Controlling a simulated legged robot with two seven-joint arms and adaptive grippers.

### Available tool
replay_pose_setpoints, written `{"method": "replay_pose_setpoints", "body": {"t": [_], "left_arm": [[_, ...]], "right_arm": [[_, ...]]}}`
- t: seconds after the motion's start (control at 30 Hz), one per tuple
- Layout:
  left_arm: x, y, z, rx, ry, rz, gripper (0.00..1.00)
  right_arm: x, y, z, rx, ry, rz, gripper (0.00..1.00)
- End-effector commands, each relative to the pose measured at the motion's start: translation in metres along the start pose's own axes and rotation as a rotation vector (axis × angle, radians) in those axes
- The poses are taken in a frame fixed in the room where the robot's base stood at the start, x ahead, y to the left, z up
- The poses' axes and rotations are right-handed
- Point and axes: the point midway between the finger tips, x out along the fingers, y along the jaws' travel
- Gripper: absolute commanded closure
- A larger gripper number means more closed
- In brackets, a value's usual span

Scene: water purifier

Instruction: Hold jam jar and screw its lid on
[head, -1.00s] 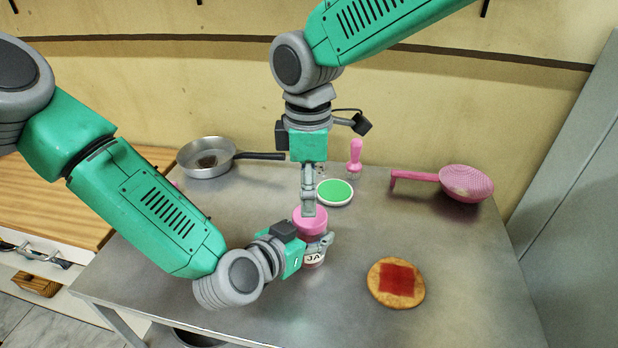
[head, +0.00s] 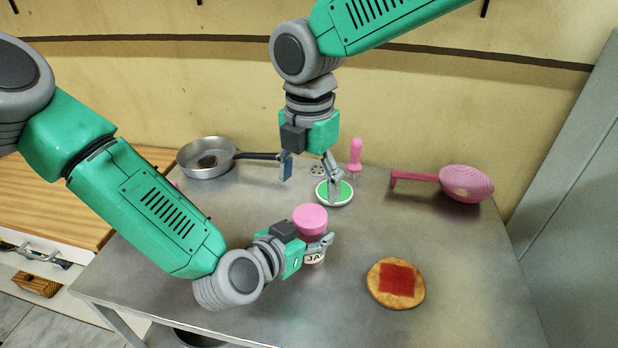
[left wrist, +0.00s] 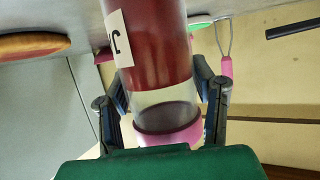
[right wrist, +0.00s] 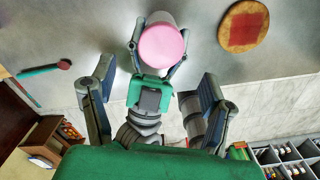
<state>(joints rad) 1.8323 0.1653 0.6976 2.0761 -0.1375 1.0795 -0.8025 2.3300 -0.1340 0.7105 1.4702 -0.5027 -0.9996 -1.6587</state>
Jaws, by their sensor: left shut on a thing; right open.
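My left gripper (head: 316,245) is shut around the jar below the lid. In the left wrist view the dark red jar (left wrist: 158,45) lies between its fingers, with the pink lid (left wrist: 175,133) near the palm side. My right gripper (head: 311,173) is open and empty above and behind the lid, not touching it. The right wrist view shows the lid (right wrist: 162,47) beyond its spread fingers.
A green-topped round dish (head: 322,196) lies behind the jar. A pan (head: 200,170) is at the back left, a pink-handled tool (head: 355,155) at the back, and a pink strainer (head: 465,184) at the right. Bread with jam (head: 380,290) lies front right, with bare table around it.

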Motion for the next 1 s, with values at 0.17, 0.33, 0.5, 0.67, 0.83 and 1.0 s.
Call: {"method": "replay_pose_setpoints", "body": {"t": [0.17, 0.33, 0.5, 0.67, 0.83, 1.0], "left_arm": [[0.000, 0.000, 0.001, 0.000, -0.001, 0.001, 1.00], [0.000, 0.000, 0.001, 0.000, -0.001, 0.001, 1.00], [0.000, 0.000, 0.001, 0.000, -0.001, 0.000, 1.00], [0.000, 0.000, 0.001, 0.000, -0.001, 0.000, 1.00], [0.000, 0.000, 0.001, 0.000, -0.001, 0.000, 1.00], [0.000, 0.000, 0.001, 0.000, -0.001, 0.000, 1.00]], "right_arm": [[0.019, -0.001, -0.001, 0.000, 0.002, -0.004, 0.29], [0.047, -0.001, -0.001, 0.000, 0.002, -0.004, 0.29], [0.068, 0.000, -0.001, 0.001, 0.001, -0.003, 0.29], [0.078, -0.001, 0.000, 0.002, 0.001, -0.002, 0.29], [0.080, -0.001, 0.000, 0.002, 0.000, -0.001, 0.29], [0.079, 0.000, 0.000, 0.001, 0.000, -0.001, 0.43]]}}
